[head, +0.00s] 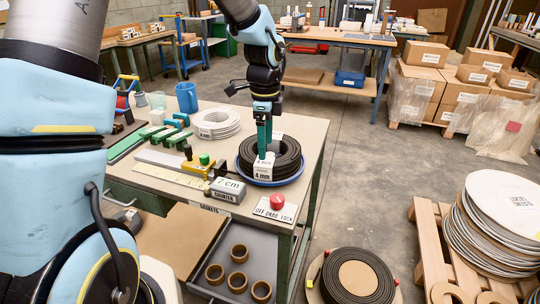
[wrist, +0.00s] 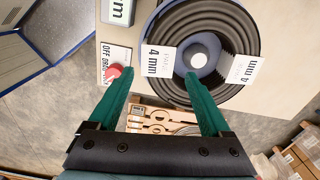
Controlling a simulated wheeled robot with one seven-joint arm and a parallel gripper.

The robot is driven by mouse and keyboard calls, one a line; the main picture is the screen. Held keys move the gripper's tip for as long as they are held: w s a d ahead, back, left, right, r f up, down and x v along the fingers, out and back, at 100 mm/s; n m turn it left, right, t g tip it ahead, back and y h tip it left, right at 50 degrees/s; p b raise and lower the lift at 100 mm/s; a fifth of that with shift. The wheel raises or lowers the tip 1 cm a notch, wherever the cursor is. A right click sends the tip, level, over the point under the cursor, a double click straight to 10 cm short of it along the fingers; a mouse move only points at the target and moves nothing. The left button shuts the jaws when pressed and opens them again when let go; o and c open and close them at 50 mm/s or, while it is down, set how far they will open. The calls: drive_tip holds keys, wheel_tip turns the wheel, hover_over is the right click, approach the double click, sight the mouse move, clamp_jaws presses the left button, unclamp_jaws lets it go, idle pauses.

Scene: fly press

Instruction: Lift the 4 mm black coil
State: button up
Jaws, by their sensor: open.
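The black coil (head: 289,158) lies flat in a round blue dish (head: 262,183) at the front right of the bench. White tags reading "4 mm" (head: 263,168) are on it. The coil also shows in the wrist view (wrist: 228,27), around a blue middle with a pale round hub. My gripper (head: 264,155) points down at the coil's left part, by a tag. In the wrist view my gripper (wrist: 158,74) is open with nothing held. Its right green finger overlaps the coil; its left is outside the ring. I cannot tell how high the tips are.
A white coil (head: 217,123) lies behind left. Green blocks, a yellow device and a blue cup (head: 187,97) are left. Another black coil (head: 355,278) is low at the right.

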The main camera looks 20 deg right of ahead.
sight(265, 161)
drive_tip(key=shift+a+f+p, duration=0.2)
drive_tip(key=shift+f+p, duration=0.5)
drive_tip(key=shift+f, duration=2.65)
clamp_jaws()
drive_tip(key=shift+r, duration=0.1)
